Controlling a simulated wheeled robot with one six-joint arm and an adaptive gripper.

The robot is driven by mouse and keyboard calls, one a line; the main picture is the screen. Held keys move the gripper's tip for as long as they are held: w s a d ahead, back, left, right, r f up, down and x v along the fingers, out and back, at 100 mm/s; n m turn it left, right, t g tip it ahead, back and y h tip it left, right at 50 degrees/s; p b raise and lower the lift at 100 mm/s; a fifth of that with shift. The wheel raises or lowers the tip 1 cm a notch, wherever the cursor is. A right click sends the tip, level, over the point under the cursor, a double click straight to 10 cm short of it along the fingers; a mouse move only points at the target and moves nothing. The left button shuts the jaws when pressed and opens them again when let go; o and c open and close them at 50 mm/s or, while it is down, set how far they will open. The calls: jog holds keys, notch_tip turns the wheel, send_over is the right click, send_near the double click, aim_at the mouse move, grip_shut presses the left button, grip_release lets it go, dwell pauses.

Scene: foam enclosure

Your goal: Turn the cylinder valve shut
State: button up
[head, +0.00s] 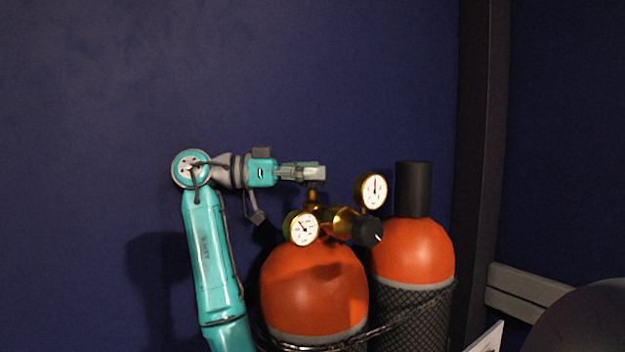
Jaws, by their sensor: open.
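An orange gas cylinder (312,292) stands upright below my gripper, with a brass valve and regulator (330,218) on top. The regulator carries a lower left gauge (302,229), an upper right gauge (372,190) and a black knob (367,232). The cylinder valve's dark handwheel (316,186) shows only in part at the top of the brass stem. My gripper (318,173) points right, level, with its fingers at the handwheel and hiding some of it. The fingers are open; I cannot tell whether they touch the wheel.
A second orange cylinder (412,252) with a black cap (413,188) stands close at the right. A chain (390,325) runs across both cylinders. A dark post (482,150) and a grey rail (530,290) lie further right. The space above is clear before the blue wall.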

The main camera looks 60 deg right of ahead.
notch_tip(320, 180, up, 8)
jog(key=shift+r, duration=0.15)
dwell(0.3)
jog(key=shift+c, duration=1)
jog(key=shift+f, duration=0.2)
jog(key=shift+c, duration=0.4)
jog(key=shift+a+f+n+t+h, duration=0.2)
jog(key=shift+f+n+t+h, duration=0.15)
jog(key=shift+n+t+h, duration=0.05)
jog(key=a+f+n+t+h, duration=0.8)
jog(key=f+n+t, duration=0.15)
jog(key=t, duration=0.35)
jog(key=shift+n, duration=0.25)
jog(key=d, duration=1)
jog(key=shift+s+d+r, duration=0.1)
jog(key=shift+d+r, duration=0.15)
jog(key=shift+d, duration=0.15)
